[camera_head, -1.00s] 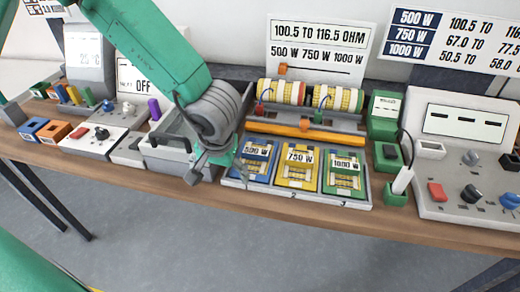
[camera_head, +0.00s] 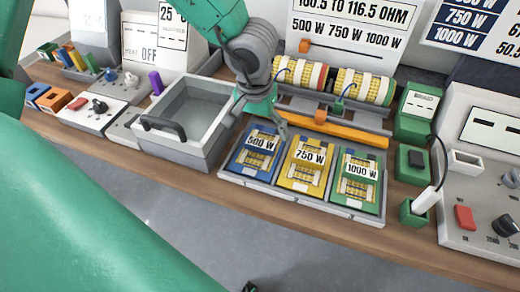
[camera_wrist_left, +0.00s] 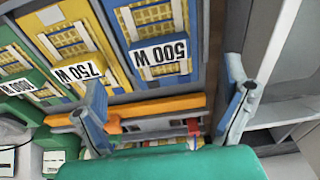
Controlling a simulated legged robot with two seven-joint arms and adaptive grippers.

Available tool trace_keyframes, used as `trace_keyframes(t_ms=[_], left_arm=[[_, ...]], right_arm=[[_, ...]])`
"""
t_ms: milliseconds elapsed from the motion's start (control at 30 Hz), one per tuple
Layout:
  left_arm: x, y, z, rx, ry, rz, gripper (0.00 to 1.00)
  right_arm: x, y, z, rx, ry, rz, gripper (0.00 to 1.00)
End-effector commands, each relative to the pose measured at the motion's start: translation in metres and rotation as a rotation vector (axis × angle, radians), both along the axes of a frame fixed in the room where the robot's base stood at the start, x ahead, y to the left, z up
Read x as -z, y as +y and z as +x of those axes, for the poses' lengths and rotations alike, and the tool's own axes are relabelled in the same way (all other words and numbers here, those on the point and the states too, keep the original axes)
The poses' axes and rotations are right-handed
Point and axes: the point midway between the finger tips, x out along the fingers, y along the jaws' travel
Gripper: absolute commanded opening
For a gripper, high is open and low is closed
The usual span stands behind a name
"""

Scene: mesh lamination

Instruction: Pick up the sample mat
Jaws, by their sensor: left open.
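Three mats lie in a light tray (camera_head: 300,202): a blue one labelled 500 W (camera_head: 257,148), a yellow one labelled 750 W (camera_head: 306,165) and a green one labelled 1000 W (camera_head: 357,178). I cannot tell which is the sample mat. My left gripper (camera_head: 262,112) is open and empty at the back edge of the blue mat. In the left wrist view its open fingers (camera_wrist_left: 168,98) straddle the area by the blue mat (camera_wrist_left: 160,52), with the yellow mat (camera_wrist_left: 68,38) to the left. Neither finger clearly touches a mat. My right gripper does not show.
An orange bar (camera_head: 338,128) and two striped rolls (camera_head: 300,74) stand behind the tray. An open grey bin (camera_head: 190,105) is on the left. A green holder with a white probe (camera_head: 425,200) and a control panel (camera_head: 470,215) are on the right.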

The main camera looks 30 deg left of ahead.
Motion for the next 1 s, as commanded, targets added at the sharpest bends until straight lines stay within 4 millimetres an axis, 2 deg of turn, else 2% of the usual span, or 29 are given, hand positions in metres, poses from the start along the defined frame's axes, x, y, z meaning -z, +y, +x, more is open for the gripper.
trace_keyframes(t_ms=[33,100,333,600,867,967,1000], left_arm=[[0.009,-0.001,0.001,0.0,0.0,0.002,0.93],[0.015,-0.001,0.002,0.0,0.0,0.002,0.93],[0.025,-0.002,0.003,0.001,-0.002,0.005,0.93],[0.066,0.006,0.01,0.001,0.0,0.002,0.93],[0.068,0.006,0.01,0.0,-0.003,0.001,0.93],[0.068,0.006,0.01,0.001,-0.003,0.002,0.61],[0.068,0.006,0.01,0.001,-0.003,0.002,0.47]], right_arm=[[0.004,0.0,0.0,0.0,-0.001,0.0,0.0],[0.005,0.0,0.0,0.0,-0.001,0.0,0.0],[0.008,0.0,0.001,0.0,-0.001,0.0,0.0],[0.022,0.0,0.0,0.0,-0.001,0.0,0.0],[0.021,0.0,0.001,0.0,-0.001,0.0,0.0],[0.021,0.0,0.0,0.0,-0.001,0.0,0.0],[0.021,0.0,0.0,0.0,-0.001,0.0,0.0]])
